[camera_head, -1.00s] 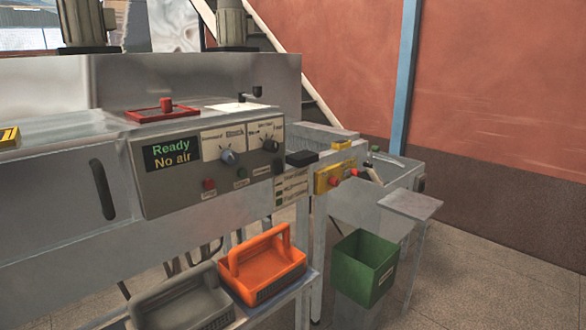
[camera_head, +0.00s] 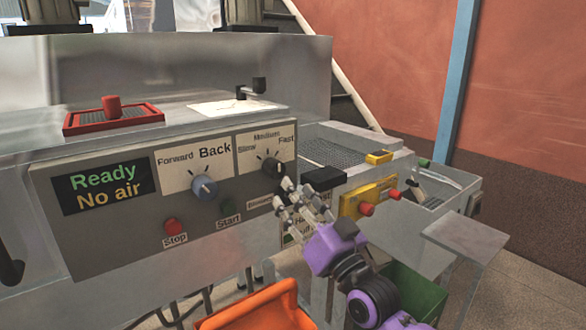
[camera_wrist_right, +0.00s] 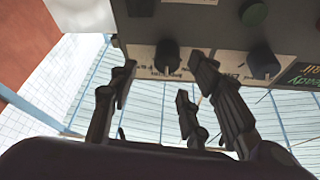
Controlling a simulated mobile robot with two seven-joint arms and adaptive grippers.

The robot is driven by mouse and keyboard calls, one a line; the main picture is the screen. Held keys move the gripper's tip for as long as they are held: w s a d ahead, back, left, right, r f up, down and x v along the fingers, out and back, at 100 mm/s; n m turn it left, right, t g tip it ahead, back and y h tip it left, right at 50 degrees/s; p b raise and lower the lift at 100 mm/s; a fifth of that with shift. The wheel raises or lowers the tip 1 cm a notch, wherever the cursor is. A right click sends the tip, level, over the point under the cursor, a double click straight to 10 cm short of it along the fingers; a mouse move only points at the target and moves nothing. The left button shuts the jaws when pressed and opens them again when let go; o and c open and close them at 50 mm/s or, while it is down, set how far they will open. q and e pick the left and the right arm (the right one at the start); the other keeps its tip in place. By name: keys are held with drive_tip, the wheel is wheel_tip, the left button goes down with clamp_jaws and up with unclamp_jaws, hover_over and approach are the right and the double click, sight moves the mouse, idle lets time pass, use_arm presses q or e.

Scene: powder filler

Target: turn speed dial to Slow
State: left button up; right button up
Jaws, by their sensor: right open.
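The speed dial (camera_head: 273,167) is a black knob at the right end of the grey control panel (camera_head: 110,225), under the labels Slow, Medium and Fast. I cannot tell clearly which label it points to. My right gripper (camera_head: 291,197) is open and empty, just in front of and below the dial in the head view. In the right wrist view, upside down, the speed dial (camera_wrist_right: 167,52) shows beyond and between the open fingers (camera_wrist_right: 163,80), apparently not gripped. My left gripper is not in view.
The Forward/Back dial (camera_head: 203,187) is left of the speed dial. The red Stop button (camera_head: 171,226) and green Start button (camera_head: 226,207) are below. A black block (camera_head: 323,179) juts out right of the panel. An orange basket (camera_head: 262,309) and green bin (camera_head: 415,292) are lower.

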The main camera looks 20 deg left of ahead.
sight(280, 173)
drive_tip(key=shift+w+a+r, duration=0.15)
drive_tip(key=shift+a+r, duration=0.75)
drive_tip(key=shift+a, duration=0.05)
drive_tip(key=x, duration=0.4)
drive_tip(key=shift+w+f+p, duration=0.15)
drive_tip(key=shift+f+p, duration=0.15)
drive_tip(key=shift+w+a+r, duration=0.2)
drive_tip(key=shift+w+a, duration=0.05)
drive_tip(key=shift+w, duration=0.05)
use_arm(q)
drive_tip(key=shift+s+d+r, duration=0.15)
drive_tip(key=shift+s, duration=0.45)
